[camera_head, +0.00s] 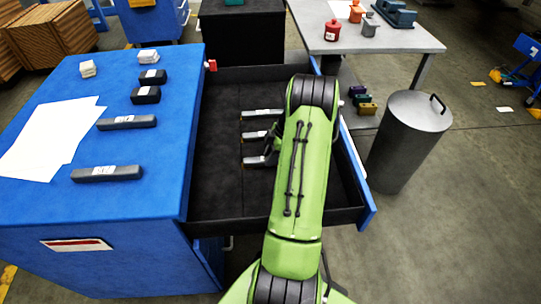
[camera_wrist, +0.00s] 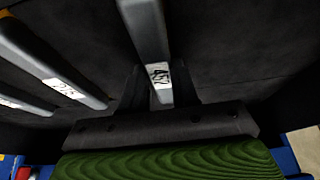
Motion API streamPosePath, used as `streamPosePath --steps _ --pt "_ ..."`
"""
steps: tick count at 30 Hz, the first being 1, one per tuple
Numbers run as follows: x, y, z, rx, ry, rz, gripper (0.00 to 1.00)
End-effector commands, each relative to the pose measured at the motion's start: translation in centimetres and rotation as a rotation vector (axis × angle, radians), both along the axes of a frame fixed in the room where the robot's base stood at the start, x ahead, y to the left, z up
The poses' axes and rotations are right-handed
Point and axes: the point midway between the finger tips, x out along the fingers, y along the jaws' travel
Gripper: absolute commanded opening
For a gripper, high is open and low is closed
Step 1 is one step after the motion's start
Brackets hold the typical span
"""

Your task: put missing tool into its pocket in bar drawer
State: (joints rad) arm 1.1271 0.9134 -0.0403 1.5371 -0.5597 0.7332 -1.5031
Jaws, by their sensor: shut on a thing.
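The open bar drawer (camera_head: 225,190) has a dark lining and a blue front. In it, grey bars with white labels lie side by side: a far bar (camera_head: 262,114) and a middle bar (camera_head: 254,136). My gripper (camera_head: 271,155) is low over the drawer, shut on the nearest bar (camera_head: 252,163). In the wrist view, the held bar (camera_wrist: 146,30) runs between the fingers of my gripper (camera_wrist: 158,92), its label facing up. Two other bars (camera_wrist: 45,68) lie to its left. Whether the held bar rests on the drawer bottom, I cannot tell. My arm hides the drawer's right part.
The blue cabinet top (camera_head: 165,190) at left holds two dark bars (camera_head: 107,173), black blocks (camera_head: 146,95), white blocks and paper sheets (camera_head: 50,140). A grey bin (camera_head: 405,145) stands right of the drawer. A grey table (camera_head: 400,40) is behind.

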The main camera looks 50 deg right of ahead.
Motion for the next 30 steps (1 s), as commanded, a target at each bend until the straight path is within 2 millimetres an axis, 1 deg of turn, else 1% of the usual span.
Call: streamPosePath --steps 5,6,11,12,19,22,23,26,30 --pt "0.0 0.0 0.1 -0.002 -0.001 0.000 0.00" --pt "0.0 0.0 0.1 -0.002 -0.001 0.000 0.32" --pt "0.0 0.0 0.0 -0.001 -0.001 0.001 0.57" --pt "0.0 0.0 0.0 -0.001 -0.001 0.001 0.59" --pt "-0.1 0.0 0.0 0.000 0.002 -0.001 0.59" --pt "-0.2 -0.3 0.8 -0.002 0.000 -0.002 0.59" --pt "-0.4 -0.4 1.3 -0.002 -0.001 -0.003 0.59" --pt "-1.0 -1.1 3.7 -0.005 -0.002 -0.002 0.59" --pt "-2.3 -2.1 7.6 -0.005 -0.001 -0.003 0.59"
